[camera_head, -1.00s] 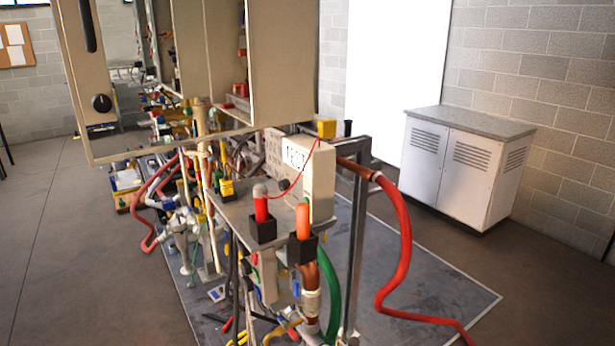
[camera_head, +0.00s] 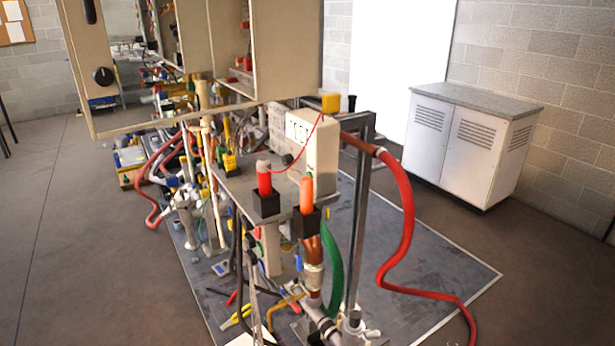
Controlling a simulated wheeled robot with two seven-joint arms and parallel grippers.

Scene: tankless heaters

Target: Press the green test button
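A cream box (camera_head: 322,152) with a white label stands on a grey metal shelf on the frame of heater parts, near the middle of the view. In the earlier frame the label reads TEST; now its lettering is hard to read. A small green spot (camera_head: 309,174) shows low on the box, just above the orange cylinder, and may be the green test button. It is too small to make out clearly. A thin red wire curves over the label. Neither of my grippers shows.
A red cylinder (camera_head: 264,180) and an orange cylinder (camera_head: 306,192) stand in black blocks before the box. A large open cream cabinet (camera_head: 285,55) hangs upper left. A red hose (camera_head: 407,215) runs down right. A white cabinet (camera_head: 448,150) stands behind, with clear floor around.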

